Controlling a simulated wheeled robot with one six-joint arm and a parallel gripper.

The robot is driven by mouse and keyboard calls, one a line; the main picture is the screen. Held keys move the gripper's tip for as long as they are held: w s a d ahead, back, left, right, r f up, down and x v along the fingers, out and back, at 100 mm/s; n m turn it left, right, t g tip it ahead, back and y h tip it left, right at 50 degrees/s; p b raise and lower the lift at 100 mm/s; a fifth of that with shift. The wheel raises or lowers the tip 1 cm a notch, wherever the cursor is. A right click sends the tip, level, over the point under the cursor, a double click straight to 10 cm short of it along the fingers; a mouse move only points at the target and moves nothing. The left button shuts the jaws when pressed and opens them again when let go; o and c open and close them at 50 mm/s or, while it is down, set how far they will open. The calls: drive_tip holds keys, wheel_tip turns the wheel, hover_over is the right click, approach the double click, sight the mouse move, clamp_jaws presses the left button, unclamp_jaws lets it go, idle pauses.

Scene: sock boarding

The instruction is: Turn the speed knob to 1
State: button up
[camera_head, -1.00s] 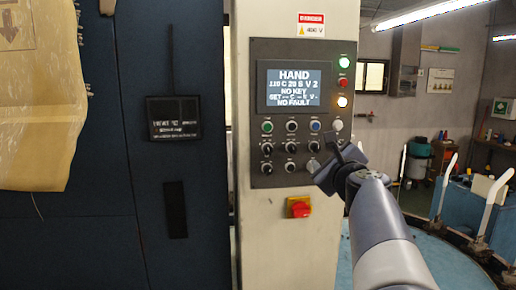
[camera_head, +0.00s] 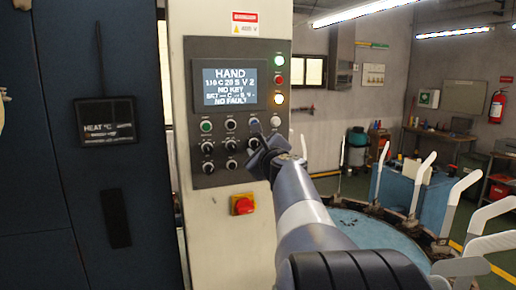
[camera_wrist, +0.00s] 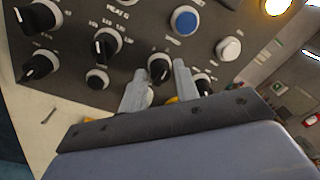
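The grey control panel (camera_head: 238,100) on the white column has several black knobs with white pointers in its lower part. Its screen (camera_head: 229,86) reads HAND, with a line ending in V 2. My gripper (camera_head: 262,150) is in front of the panel's lower right and hides some knobs there. In the wrist view its two pale fingers (camera_wrist: 160,86) are apart, with a black knob (camera_wrist: 158,68) showing between their tips. I cannot tell whether they touch it. The label of this knob is not readable, so I cannot tell if it is the speed knob.
Other black knobs (camera_wrist: 106,42) are close on the left, and another (camera_wrist: 202,84) is just right of the fingers. A blue button (camera_wrist: 184,20) and a white button (camera_wrist: 229,48) are above. A red and yellow switch (camera_head: 243,204) is below the panel.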

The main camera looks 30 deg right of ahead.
clamp_jaws()
drive_tip(key=shift+f+b, duration=0.1)
drive_tip(key=shift+b, duration=0.2)
drive_tip(key=n+b, duration=0.8)
drive_tip(key=n, duration=0.1)
drive_tip(key=shift+f, duration=0.1)
idle(0.5)
drive_tip(key=shift+o, duration=1.6)
unclamp_jaws()
drive_tip(key=shift+s, duration=0.1)
